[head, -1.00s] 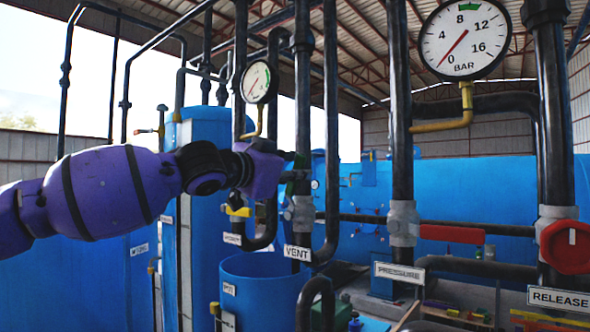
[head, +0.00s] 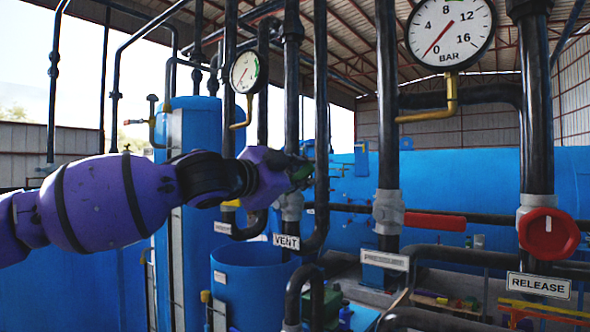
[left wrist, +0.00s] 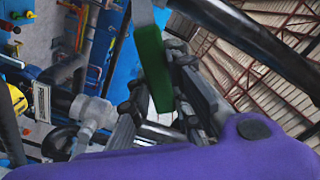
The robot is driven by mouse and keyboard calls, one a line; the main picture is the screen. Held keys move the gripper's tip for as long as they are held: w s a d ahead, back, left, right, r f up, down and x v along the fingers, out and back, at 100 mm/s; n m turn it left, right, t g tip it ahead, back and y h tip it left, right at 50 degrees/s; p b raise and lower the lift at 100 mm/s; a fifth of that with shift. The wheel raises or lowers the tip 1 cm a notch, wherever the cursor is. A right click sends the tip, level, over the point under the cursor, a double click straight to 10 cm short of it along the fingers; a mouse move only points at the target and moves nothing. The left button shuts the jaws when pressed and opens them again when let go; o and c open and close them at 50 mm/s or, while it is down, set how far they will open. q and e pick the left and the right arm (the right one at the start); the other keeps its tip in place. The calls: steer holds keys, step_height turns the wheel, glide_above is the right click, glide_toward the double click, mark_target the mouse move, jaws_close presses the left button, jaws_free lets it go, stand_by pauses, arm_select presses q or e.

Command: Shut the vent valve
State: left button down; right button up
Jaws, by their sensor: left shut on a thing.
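The vent valve (head: 290,207) is a grey body on a black vertical pipe, just above the VENT label (head: 286,241). Its green lever handle (left wrist: 152,65) shows in the left wrist view as a flat bar running down between the fingers. My left gripper (head: 301,172) reaches in from the left at the pipe, above the valve body, and is shut on the handle. In the left wrist view its dark fingers (left wrist: 160,112) lie on both sides of the green bar. In the head view the gripper hides most of the handle, so its exact angle is unclear. My right gripper is out of view.
The pressure valve's red lever (head: 435,221) sticks out level to the right. The red release knob (head: 548,234) is at far right. A large gauge (head: 451,33) reads just above 0. Black pipes (head: 321,120) stand close around my gripper. A blue open drum (head: 255,280) is below.

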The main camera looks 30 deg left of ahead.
arm_select(q)
step_height(320, 180, down, 7)
steer(key=d+m, duration=0.2)
steer(key=m, duration=0.5)
steer(key=shift+d+m, duration=0.15)
steer(key=shift+m, duration=0.15)
steer(key=shift+s+f, duration=0.1)
steer(key=shift+f, duration=0.05)
steer(key=c, duration=1.6)
jaws_free()
